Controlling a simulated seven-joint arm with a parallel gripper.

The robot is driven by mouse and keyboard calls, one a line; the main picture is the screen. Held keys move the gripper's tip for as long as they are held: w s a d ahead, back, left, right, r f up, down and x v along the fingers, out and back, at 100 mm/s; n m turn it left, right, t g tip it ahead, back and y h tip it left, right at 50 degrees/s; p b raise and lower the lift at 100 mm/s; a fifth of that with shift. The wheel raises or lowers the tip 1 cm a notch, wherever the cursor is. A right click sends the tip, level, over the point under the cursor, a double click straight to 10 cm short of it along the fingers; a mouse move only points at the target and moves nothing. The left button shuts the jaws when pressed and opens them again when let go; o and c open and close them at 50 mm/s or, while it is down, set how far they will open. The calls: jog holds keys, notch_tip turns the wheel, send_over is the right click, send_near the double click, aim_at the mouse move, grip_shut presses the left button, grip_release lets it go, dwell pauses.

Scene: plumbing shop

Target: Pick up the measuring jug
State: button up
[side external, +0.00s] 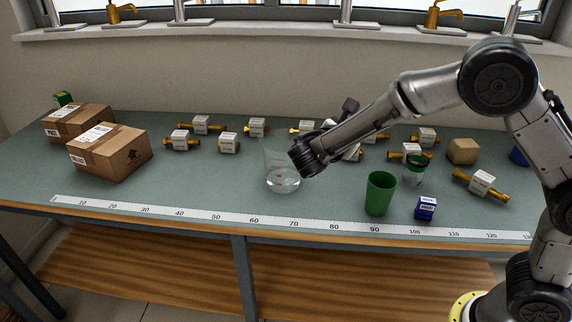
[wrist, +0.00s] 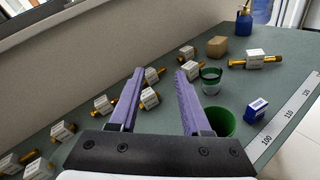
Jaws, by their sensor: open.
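The measuring jug (side external: 281,182) is a clear, see-through vessel standing upright on the grey-green bench top, left of centre in the side view. My gripper (side external: 303,160) is at the jug's upper right edge in that view, and its dark end overlaps the jug there. I cannot tell whether they touch. In the wrist view my gripper (wrist: 160,76) shows two purple fingers spread apart with nothing held between them. I cannot make out the jug in the wrist view.
A green cup (side external: 380,194), a blue box (side external: 425,208) and a green-lidded clear jar (side external: 414,172) stand to the right. Several brass fittings with white labels (side external: 228,144) lie behind. Cardboard boxes (side external: 110,152) are at left.

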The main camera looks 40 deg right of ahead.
jog(key=w+a+f+n+t, duration=0.1)
jog(key=a+f+n+t, duration=0.1)
jog(key=f, duration=0.3)
jog(key=w+a+f+n+t, duration=0.1)
jog(key=a+f+n+t, duration=0.1)
jog(key=a+f, duration=0.3)
jog(key=w+a+f+n+t, duration=0.1)
jog(key=w+a+f+n, duration=0.1)
jog(key=a+f+n, duration=0.2)
jog(key=shift+a+f+t+y, duration=0.2)
jog(key=shift+f+t+y, duration=0.15)
jog(key=shift+f, duration=0.35)
jog(key=x, duration=1.3)
jog(key=shift+w+d+r, duration=0.1)
jog(key=shift+d+r, duration=0.15)
jog(key=shift+d, duration=0.05)
grip_shut()
